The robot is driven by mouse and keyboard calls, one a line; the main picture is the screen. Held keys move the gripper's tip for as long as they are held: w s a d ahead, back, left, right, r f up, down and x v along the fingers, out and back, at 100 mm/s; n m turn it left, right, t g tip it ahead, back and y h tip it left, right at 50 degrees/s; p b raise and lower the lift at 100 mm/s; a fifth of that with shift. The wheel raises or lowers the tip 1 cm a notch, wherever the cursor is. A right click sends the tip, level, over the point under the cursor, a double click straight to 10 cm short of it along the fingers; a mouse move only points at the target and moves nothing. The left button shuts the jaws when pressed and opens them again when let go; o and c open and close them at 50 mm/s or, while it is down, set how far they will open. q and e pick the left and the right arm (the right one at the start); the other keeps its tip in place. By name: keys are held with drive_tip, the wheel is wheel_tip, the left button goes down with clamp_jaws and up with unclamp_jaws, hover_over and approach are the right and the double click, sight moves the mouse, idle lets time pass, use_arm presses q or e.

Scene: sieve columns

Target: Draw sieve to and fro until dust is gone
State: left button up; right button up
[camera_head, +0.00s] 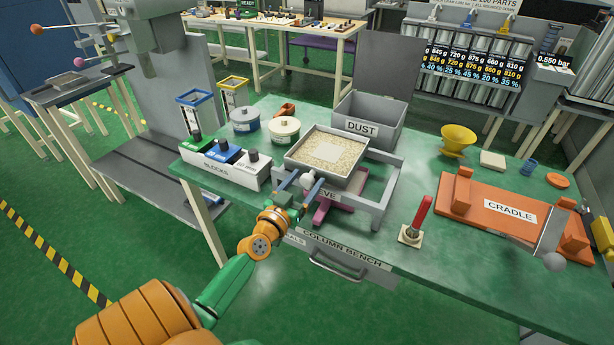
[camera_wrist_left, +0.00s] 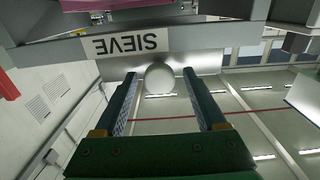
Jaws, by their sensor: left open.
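The sieve (camera_head: 352,172) is a square grey tray of pale beige grains with a lighter patch in the middle. It sits on a grey frame (camera_head: 385,200) on the green bench. A pale round knob (camera_head: 307,180) sticks out at its front; it also shows in the left wrist view (camera_wrist_left: 160,78), below the SIEVE label (camera_wrist_left: 126,44). My left gripper (camera_head: 303,190) is open, with one finger on each side of the knob; whether they touch it I cannot tell. The grey DUST box (camera_head: 366,131) stands behind the sieve. My right gripper is not visible.
A red-handled tool (camera_head: 421,218) stands to the right, before the orange CRADLE (camera_head: 480,208). A yellow funnel (camera_head: 458,138) stands farther back.

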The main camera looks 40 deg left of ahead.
use_arm(q)
drive_tip(key=shift+w+a, duration=0.1)
drive_tip(key=shift+w, duration=0.6)
clamp_jaws()
idle(1.0)
